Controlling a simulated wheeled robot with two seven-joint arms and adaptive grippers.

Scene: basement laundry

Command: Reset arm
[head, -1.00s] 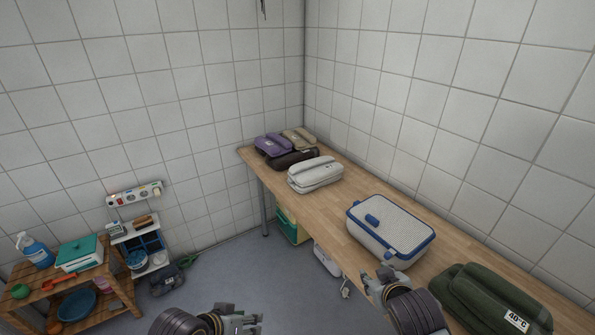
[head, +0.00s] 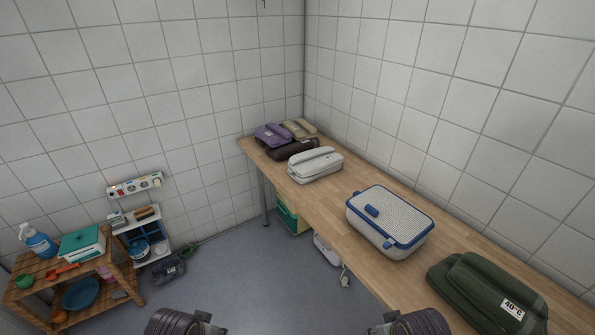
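My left gripper (head: 209,323) shows at the bottom edge of the head view, left of centre, over the grey floor. My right gripper (head: 384,323) shows at the bottom edge, right of centre, close to the front edge of the wooden counter (head: 327,205). Only small parts of both grippers show beside the dark ribbed wrists. Their fingers are mostly cut off by the frame, so I cannot tell whether they are open or shut. I see nothing held in either one.
A white box with blue trim (head: 390,225), a green bundle labelled 40°C (head: 480,292), a pale bundle (head: 315,164) and several darker bundles (head: 272,135) lie on the counter. A wooden rack (head: 120,268) with cleaning items stands left. The middle floor is clear.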

